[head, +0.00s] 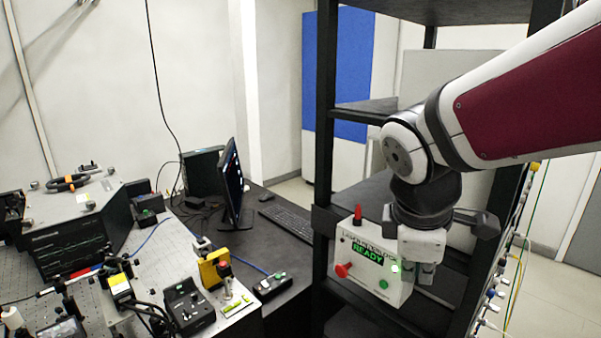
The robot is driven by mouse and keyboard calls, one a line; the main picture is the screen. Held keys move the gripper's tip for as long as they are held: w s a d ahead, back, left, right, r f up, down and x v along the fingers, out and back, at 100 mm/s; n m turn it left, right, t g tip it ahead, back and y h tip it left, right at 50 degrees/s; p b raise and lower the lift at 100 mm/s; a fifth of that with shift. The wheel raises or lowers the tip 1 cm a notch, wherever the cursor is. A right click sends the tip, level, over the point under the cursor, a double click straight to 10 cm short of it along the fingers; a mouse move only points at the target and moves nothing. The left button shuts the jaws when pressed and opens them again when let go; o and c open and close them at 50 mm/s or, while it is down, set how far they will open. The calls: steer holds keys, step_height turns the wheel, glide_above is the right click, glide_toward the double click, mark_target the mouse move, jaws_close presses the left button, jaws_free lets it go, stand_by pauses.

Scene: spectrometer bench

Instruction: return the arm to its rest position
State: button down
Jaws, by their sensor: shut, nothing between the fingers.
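My gripper (425,275) hangs downward at the end of my arm on the right of the head view. Its fingers are shut with nothing visible between them. It is in front of the right side of a white control box (347,262). The box has a green display reading READY, a red knob on the left, a green button and a red lamp on top. The gripper covers part of the box's right side, and I cannot tell whether they touch.
A black rack (325,130) with shelves stands behind and beside my arm. Cables hang along its right side. To the left are an optical table (160,255) crowded with instruments, a monitor (232,185) and a keyboard (287,222). Open floor shows at the far right.

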steer(key=s+d+r+m+t+y, duration=0.1)
steer(key=s+r+m+t+y, duration=0.1)
steer(key=s+m, duration=0.9)
steer(key=m, duration=0.2)
steer(key=shift+s+r+m+y, duration=0.3)
steer(key=shift+r+y, duration=0.1)
stand_by(1.1)
